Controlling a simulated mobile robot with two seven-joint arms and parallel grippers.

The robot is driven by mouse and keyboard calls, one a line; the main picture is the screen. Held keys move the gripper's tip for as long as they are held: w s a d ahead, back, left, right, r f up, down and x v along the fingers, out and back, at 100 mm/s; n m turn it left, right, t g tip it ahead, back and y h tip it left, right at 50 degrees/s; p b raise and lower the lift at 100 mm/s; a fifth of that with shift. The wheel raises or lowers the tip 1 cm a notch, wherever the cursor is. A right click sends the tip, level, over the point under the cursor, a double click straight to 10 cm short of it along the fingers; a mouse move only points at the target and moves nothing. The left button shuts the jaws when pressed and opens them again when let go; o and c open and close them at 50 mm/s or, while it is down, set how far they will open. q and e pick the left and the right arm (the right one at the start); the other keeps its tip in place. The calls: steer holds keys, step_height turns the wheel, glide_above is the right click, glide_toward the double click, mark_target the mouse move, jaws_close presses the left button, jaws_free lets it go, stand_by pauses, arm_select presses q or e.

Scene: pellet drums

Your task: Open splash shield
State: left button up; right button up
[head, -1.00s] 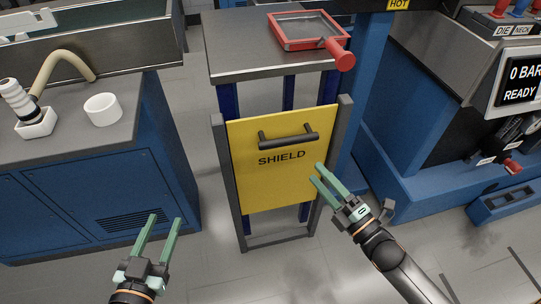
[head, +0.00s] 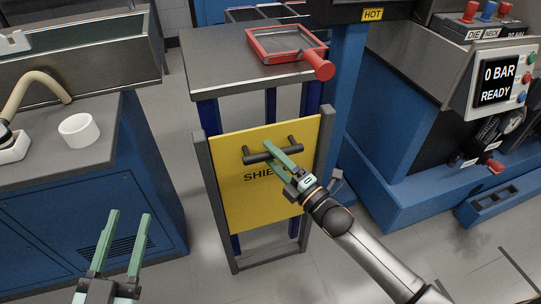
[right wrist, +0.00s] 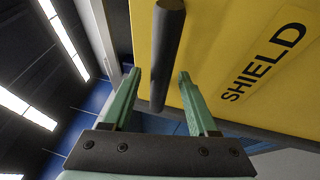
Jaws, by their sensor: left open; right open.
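The yellow splash shield (head: 262,200), lettered SHIELD, stands upright between two dark posts under a steel-topped stand in the head view. Its dark bar handle (head: 259,157) runs across the upper part. My right gripper (head: 269,153) is open at the handle, its fingers overlapping the bar and part of the lettering. In the right wrist view, the handle (right wrist: 168,50) runs between the two open fingers (right wrist: 160,85), with a gap on each side. The yellow panel (right wrist: 220,50) lies behind it. My left gripper (head: 129,215) is open and empty at the lower left, away from the shield.
A red-framed tray with a handle (head: 318,67) lies on the steel top (head: 220,70) above the shield. A blue cabinet (head: 80,220) with a white cup (head: 79,130) stands at left. A blue machine with a READY display (head: 497,83) stands at right. Floor below the shield is clear.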

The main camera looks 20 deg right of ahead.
steer(key=shift+w+a, duration=0.15)
steer(key=shift+w, duration=0.2)
jaws_close()
stand_by(0.3)
stand_by(1.0)
